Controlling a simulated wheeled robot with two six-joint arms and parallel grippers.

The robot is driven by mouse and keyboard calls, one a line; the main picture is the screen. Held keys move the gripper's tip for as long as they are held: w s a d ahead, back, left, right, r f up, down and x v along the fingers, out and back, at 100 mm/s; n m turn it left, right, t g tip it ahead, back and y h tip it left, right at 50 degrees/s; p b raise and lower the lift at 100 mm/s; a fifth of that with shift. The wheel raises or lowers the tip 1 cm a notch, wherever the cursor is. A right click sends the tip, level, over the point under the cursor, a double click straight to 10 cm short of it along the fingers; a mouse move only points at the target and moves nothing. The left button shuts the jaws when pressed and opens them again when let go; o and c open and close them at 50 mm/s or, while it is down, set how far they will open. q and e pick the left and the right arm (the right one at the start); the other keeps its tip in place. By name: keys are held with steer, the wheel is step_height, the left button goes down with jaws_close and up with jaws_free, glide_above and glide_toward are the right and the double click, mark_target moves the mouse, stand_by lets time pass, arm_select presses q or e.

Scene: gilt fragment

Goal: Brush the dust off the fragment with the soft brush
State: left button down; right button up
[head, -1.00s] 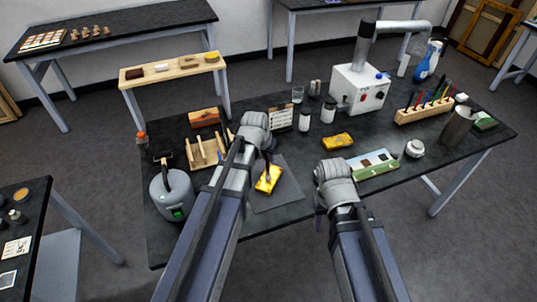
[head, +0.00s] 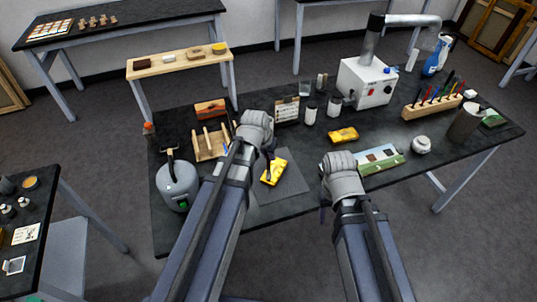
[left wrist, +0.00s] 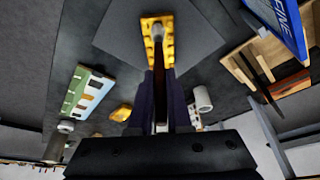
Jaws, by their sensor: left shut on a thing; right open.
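The gilt fragment (head: 280,166) lies on a dark grey mat (head: 294,182) on the front middle of the black table; it also shows in the left wrist view (left wrist: 147,24). My left gripper (head: 269,156) is shut on the soft brush (left wrist: 158,35), just above the fragment. The brush points down and its pale head overlaps the fragment in the left wrist view; I cannot tell whether the bristles touch it. Most of the brush is hidden by my fingers and arm. My right gripper (head: 325,200) is open and empty near the front edge, right of the mat. Dust is too small to make out.
A second gilt piece (head: 343,135) lies behind the mat. A green-edged case (head: 380,160) lies beyond my right gripper. A wooden rack (head: 210,145) and a grey canister (head: 178,184) stand left. Bottles, a white extractor box (head: 367,82) and a tool block (head: 432,107) stand behind and right.

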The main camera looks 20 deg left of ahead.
arm_select(q)
steer(key=shift+r+p, duration=2.5)
steer(key=shift+r, duration=0.25)
step_height(320, 180, up, 3)
steer(key=p, duration=0.3)
steer(key=shift+r, duration=0.1)
